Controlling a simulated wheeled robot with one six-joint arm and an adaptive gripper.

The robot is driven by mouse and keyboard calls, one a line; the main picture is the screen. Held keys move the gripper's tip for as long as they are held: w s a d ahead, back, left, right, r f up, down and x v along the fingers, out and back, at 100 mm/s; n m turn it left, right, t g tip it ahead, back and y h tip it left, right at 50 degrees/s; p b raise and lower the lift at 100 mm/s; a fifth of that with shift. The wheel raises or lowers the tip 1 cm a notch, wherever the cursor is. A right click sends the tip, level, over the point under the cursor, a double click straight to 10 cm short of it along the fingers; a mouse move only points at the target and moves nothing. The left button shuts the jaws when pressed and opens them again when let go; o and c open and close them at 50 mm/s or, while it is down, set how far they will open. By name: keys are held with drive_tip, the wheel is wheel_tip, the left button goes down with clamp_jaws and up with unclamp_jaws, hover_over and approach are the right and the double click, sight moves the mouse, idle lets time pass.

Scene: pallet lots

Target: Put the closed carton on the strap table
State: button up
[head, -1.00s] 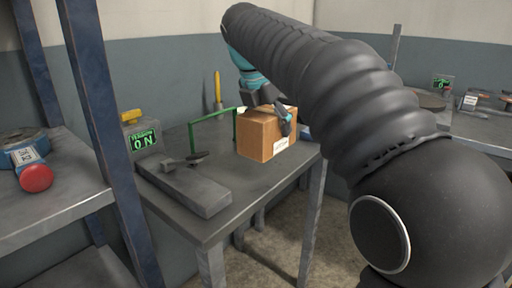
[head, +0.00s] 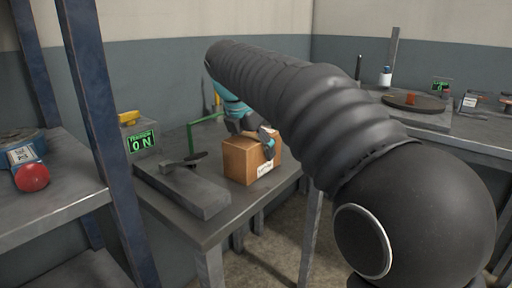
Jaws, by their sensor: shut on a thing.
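The closed carton (head: 240,160) is a brown box with a white label on its lower front right. I cannot tell whether the carton's underside touches the table. The far finger is partly hidden by the carton and the gripper body.
A long grey block (head: 182,188) with a dark-handled tool (head: 184,162) lies left of the carton. A blue post (head: 100,110) and shelf with a red-capped item (head: 31,177) are at left. Another bench (head: 465,135) holds a turntable at right.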

drive_tip(key=o, duration=1.7)
drive_tip(key=shift+f, duration=0.1)
drive_tip(key=p+v, duration=0.1)
drive_tip(key=v, duration=1.1)
drive_tip(key=shift+p, duration=0.3)
drive_tip(key=s+d+f+m+y, duration=0.2)
drive_tip(key=s+d+f+m, duration=0.5)
drive_tip(key=s+d+m, duration=0.45)
drive_tip(key=s+d+f+m, duration=0.2)
drive_tip(key=s+f+m, duration=0.2)
drive_tip(key=f+m, duration=0.1)
drive_tip(key=s+d+f+m+t, duration=0.1)
drive_tip(key=s+d+f+m, duration=0.2)
drive_tip(key=f+m, duration=0.3)
drive_tip(key=s+d+f+m+t, duration=0.1)
drive_tip(key=s+d+f+m, duration=0.2)
drive_tip(key=s+f+m, duration=0.3)
drive_tip(key=shift+f+y, duration=0.4)
